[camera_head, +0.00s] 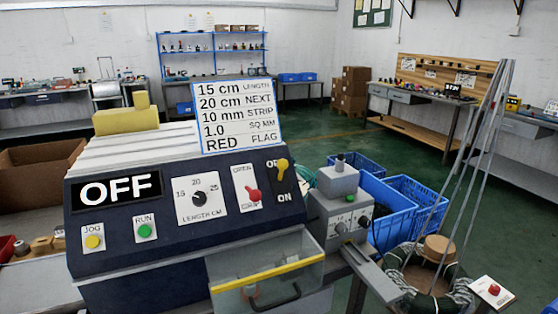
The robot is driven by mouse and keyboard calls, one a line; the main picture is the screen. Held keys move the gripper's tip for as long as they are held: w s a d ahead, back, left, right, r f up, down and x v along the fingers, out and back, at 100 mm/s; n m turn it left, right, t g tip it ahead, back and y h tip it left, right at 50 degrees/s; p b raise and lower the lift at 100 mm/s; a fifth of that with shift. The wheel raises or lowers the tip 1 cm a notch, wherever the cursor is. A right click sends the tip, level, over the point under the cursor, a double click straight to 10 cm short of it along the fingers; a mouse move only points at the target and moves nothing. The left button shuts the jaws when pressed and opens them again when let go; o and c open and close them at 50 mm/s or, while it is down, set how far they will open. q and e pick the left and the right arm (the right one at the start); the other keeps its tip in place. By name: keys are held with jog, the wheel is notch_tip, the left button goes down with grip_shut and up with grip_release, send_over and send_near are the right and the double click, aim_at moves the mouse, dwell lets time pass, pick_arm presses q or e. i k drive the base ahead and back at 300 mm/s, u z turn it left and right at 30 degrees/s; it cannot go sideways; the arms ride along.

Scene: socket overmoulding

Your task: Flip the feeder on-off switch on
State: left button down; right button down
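A dark blue machine (180,241) with a sloped front panel stands in the near left. A yellow toggle switch (282,165) sits at the panel's upper right, between an OFF label, partly covered, and an ON label (285,197) below. Its lever points up toward OFF. A black display (114,190) on the panel reads OFF. Neither my left nor my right gripper is in view. Nothing touches the switch.
The panel also holds a length dial (199,198), a red-handled lever (252,194), a yellow JOG button (93,242) and a green RUN button (144,231). A grey unit (338,205) stands right of the panel; blue crates (400,232) and a wire coil (432,275) lie further right.

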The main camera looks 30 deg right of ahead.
aim_at(282, 164)
jog(key=z, duration=0.7)
jog(key=i, duration=0.2)
jog(key=z, duration=0.6)
